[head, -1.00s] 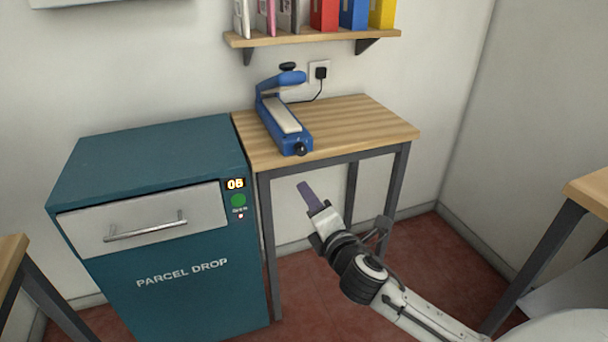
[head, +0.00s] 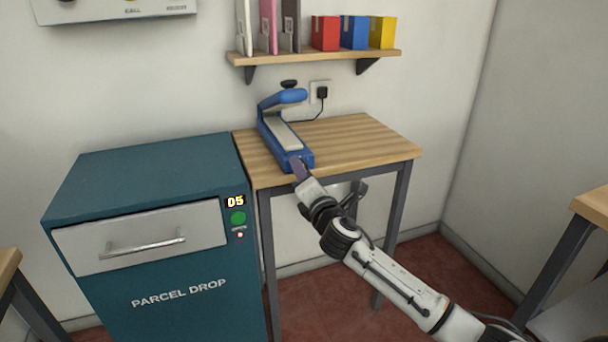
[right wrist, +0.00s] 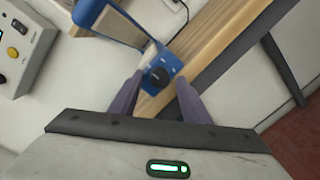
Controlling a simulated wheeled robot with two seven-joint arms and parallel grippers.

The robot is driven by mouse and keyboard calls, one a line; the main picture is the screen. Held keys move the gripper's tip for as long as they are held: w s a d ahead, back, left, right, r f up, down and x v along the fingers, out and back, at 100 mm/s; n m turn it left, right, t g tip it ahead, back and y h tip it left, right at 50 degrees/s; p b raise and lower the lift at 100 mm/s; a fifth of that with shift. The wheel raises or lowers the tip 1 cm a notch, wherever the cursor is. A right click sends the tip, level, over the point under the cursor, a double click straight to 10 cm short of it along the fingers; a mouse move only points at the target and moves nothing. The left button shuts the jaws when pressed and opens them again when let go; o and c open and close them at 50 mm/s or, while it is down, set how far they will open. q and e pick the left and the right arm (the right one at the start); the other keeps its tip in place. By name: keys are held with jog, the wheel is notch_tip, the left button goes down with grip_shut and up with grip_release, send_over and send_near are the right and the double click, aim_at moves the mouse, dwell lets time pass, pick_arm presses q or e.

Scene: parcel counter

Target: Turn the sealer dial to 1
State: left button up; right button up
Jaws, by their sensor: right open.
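The blue sealer (head: 283,132) stands on the wooden table with its arm raised. Its black dial (right wrist: 158,77) shows in the right wrist view on the blue front end, with small pale marks around it; the setting is too small to read. In the head view my gripper hides the dial. My right gripper (head: 301,172) is at the sealer's front end. In the right wrist view its two purple fingers (right wrist: 158,95) are open, one on each side of the dial and apart from it. My left gripper is not in view.
The wooden table (head: 365,140) is otherwise clear. The teal parcel drop cabinet (head: 150,185) stands at its left. A shelf (head: 320,60) with folders and coloured boxes hangs above. A black plug (head: 322,92) sits in the wall socket. A control box (right wrist: 25,45) shows in the right wrist view.

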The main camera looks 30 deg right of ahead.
jog(key=shift+c, duration=0.3)
jog(key=c, duration=1)
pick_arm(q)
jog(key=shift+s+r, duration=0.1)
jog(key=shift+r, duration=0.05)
pick_arm(e)
jog(key=shift+m, duration=0.3)
pick_arm(q)
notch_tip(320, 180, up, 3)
jog(key=p, duration=0.5)
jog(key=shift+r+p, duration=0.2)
jog(key=shift+p, duration=0.1)
pick_arm(e)
jog(key=m, duration=1.1)
jog(key=shift+r+g+y, duration=0.25)
jog(key=shift+g+y, duration=0.05)
jog(key=shift+y, duration=0.1)
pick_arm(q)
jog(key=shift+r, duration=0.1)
pick_arm(e)
jog(key=o, duration=1.1)
jog(key=shift+c, duration=0.2)
